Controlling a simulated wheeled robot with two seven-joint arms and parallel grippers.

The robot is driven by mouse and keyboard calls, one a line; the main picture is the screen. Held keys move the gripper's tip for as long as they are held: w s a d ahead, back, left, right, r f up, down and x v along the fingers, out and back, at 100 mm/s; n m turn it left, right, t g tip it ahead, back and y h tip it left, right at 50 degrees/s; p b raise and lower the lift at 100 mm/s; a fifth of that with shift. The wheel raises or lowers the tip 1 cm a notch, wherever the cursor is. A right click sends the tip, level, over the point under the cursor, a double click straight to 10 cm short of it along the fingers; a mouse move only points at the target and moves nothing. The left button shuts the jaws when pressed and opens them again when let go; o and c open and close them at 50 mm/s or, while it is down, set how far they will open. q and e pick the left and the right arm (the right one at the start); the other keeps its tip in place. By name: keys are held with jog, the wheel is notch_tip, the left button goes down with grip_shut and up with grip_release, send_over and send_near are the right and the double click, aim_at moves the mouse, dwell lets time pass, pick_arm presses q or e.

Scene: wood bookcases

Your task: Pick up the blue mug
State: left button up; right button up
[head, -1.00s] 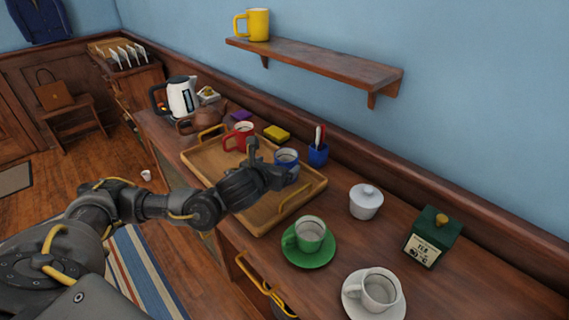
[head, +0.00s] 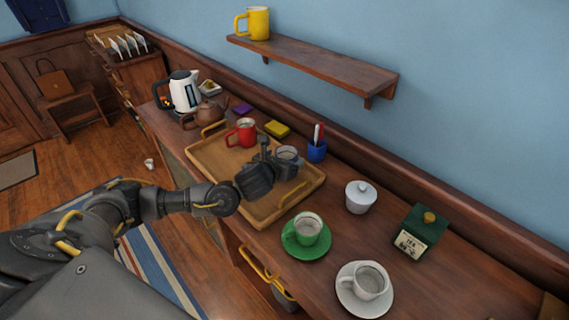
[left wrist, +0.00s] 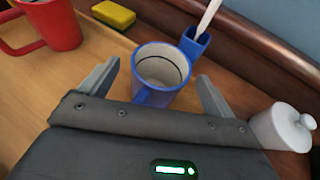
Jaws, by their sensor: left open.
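The blue mug (left wrist: 161,72) stands upright on the wooden tray, between the two spread fingers of my left gripper (left wrist: 155,85) in the left wrist view. Its handle points toward the gripper's palm. In the head view the blue mug (head: 288,155) is partly hidden behind my left gripper (head: 277,160). The gripper is open, and I cannot tell whether either finger touches the mug. My right gripper is not in view.
A red mug (head: 242,132) shares the wooden tray (head: 262,211). A blue pen cup (head: 317,151) stands just behind the tray. A green cup (head: 305,230), a white cup (head: 368,281) and a lidded white pot (head: 360,197) stand to the right. A shelf (head: 320,70) hangs above.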

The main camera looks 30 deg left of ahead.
pick_arm(q)
jog(key=c, duration=1.6)
